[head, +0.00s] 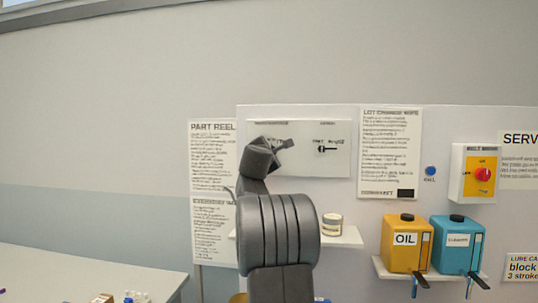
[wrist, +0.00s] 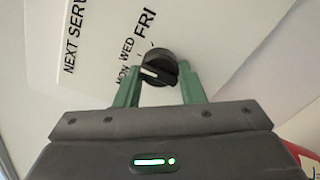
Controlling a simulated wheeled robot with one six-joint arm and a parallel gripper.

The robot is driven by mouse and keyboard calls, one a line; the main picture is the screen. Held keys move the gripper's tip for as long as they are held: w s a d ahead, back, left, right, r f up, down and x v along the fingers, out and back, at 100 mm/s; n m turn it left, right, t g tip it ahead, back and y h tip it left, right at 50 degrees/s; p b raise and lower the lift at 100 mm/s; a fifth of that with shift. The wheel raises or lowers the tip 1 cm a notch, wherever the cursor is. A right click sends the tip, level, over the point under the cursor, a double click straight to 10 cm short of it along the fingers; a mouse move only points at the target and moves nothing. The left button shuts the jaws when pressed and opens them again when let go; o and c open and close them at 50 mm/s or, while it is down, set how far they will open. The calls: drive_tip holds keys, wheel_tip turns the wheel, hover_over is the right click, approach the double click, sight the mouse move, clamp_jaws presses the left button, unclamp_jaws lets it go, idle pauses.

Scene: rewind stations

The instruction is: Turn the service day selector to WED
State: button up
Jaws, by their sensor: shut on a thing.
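The service day selector is a black round knob (wrist: 158,68) with a white pointer line, on a white plate (wrist: 205,30) printed MON, WED and FRI. My gripper (wrist: 160,73) has its green fingers on either side of the knob, shut on it. The pointer line lies toward the left, near MON and below WED; its exact mark is hard to tell at this angle. In the head view my gripper (head: 284,143) is at the left part of the white wall plate (head: 335,168), and the knob is hidden there.
A second black selector (head: 327,149) sits right of my gripper. A shelf (head: 348,238) with a jar (head: 332,225) is below. Yellow oil (head: 400,255) and blue (head: 453,258) containers and a red-knobbed yellow switch (head: 483,174) stand further right. A bench (head: 80,275) is at lower left.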

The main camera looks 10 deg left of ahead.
drive_tip(key=o, duration=1)
drive_tip(key=shift+s, duration=0.1)
drive_tip(key=s+b, duration=0.5)
drive_tip(key=s, duration=0.8)
drive_tip(key=shift+s, duration=0.35)
drive_tip(key=w+p, duration=0.5)
drive_tip(key=w, duration=0.9)
drive_tip(key=shift+s, duration=0.15)
